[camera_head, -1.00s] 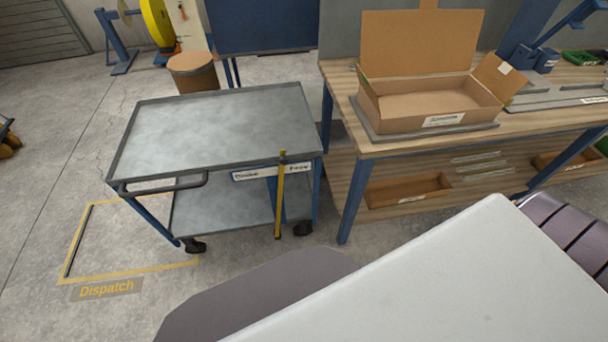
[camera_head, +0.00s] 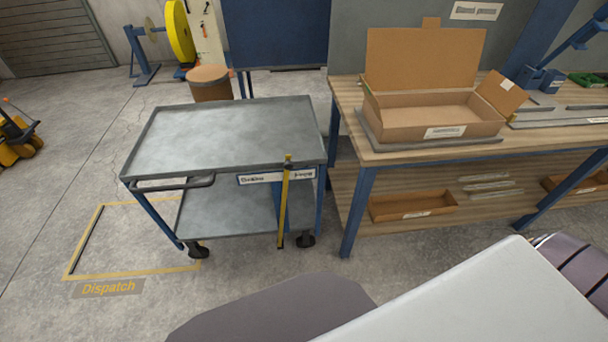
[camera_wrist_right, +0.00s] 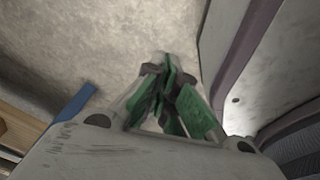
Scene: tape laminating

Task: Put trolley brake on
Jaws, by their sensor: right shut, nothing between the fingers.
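The grey trolley (camera_head: 225,135) stands left of the workbench in the head view, with a black push handle (camera_head: 170,185) at its front left. A yellow lever (camera_head: 284,205), which looks like the brake lever, stands nearly upright at its front right, beside a white label strip (camera_head: 262,177). The label's text is too small to read surely. My right gripper (camera_wrist_right: 168,90) shows in the right wrist view with its green-padded fingers shut and empty, over bare floor and away from the trolley. My left gripper is in neither view.
A workbench (camera_head: 480,145) with an open cardboard box (camera_head: 425,120) stands close on the trolley's right. A yellow floor frame marked Dispatch (camera_head: 110,288) lies at front left. A brown drum (camera_head: 209,83) stands behind the trolley. Floor in front of the trolley is partly hidden by my own body.

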